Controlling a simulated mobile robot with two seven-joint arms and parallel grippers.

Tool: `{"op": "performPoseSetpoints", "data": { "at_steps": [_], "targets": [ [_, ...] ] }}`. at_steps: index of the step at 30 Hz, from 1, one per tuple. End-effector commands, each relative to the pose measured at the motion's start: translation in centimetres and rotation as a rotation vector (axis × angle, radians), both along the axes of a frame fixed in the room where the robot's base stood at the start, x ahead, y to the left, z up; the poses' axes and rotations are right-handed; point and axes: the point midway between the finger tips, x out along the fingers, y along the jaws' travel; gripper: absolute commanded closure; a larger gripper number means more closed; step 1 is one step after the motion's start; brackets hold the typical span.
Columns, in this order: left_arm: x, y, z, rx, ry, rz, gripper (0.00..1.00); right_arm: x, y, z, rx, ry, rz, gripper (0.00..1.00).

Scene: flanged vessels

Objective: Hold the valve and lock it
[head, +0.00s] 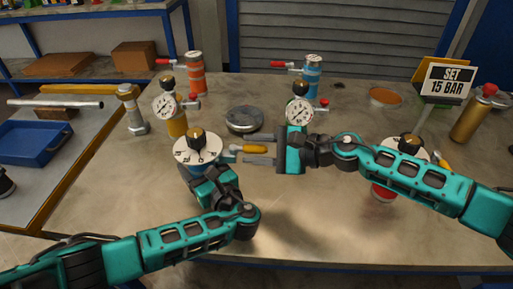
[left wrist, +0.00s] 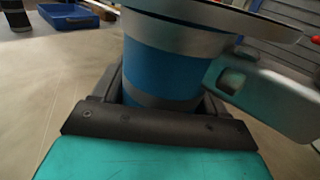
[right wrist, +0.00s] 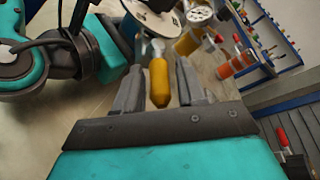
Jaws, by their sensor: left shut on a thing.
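The valve with a white dial and black-and-gold knob (head: 197,148) stands upright at the table's front left. My left gripper (head: 207,183) is shut around its blue body (left wrist: 160,65), which fills the space between the fingers in the left wrist view. A yellow handle (head: 249,148) sticks out from the valve's right side. My right gripper (head: 262,149) is open, its fingers pointing left, one on either side of the handle. In the right wrist view the handle (right wrist: 159,84) lies between the fingers with gaps at both sides.
A grey disc (head: 245,119) lies behind the right fingers. A similar dial valve (head: 403,143) is partly hidden by my right arm, near a "SET 15 BAR" sign (head: 446,79). The table's front middle is clear.

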Motion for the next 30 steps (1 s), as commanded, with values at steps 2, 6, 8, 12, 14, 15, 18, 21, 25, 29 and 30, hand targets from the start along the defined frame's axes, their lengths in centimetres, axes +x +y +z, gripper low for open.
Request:
{"op": "performPoseSetpoints", "data": {
  "at_steps": [2,6,8,12,14,15,18,21,25,29,30],
  "targets": [
    [-0.02,-0.03,-0.05,-0.001,0.001,-0.001,0.9,-0.01,-0.02,-0.02,0.0,0.0,0.0,0.68],
    [-0.01,-0.02,-0.04,-0.001,0.001,-0.001,0.9,-0.02,-0.03,-0.01,0.0,0.0,0.0,0.82],
    [-0.01,-0.02,-0.04,-0.001,0.001,-0.001,0.9,-0.02,-0.03,-0.01,0.0,0.0,0.0,0.87],
    [-0.02,-0.01,-0.04,-0.001,0.001,-0.001,0.9,-0.01,-0.04,0.0,0.0,0.0,0.0,1.0],
    [-0.02,-0.01,-0.04,-0.001,0.001,-0.001,0.9,-0.01,-0.04,0.0,0.0,0.0,0.0,1.0],
    [-0.01,-0.01,-0.04,0.0,0.001,0.0,0.9,-0.01,-0.04,0.0,0.0,0.0,0.0,1.0],
    [-0.01,-0.01,-0.04,-0.001,0.001,0.0,0.9,-0.01,-0.04,0.0,0.0,0.0,0.0,1.0],
    [-0.01,-0.01,-0.04,-0.001,0.001,0.0,0.9,0.0,-0.05,0.0,0.0,0.0,0.0,1.0],
    [0.0,0.0,-0.03,-0.001,0.001,0.0,0.9,0.0,-0.05,0.0,0.0,0.001,-0.002,1.0],
    [-0.01,0.01,-0.03,0.0,0.001,0.0,0.9,0.0,-0.06,-0.03,-0.005,0.0,-0.013,1.0],
    [-0.01,0.01,-0.03,0.001,0.001,0.0,0.9,-0.03,-0.06,-0.06,-0.007,0.0,-0.017,1.0]
  ]
}}
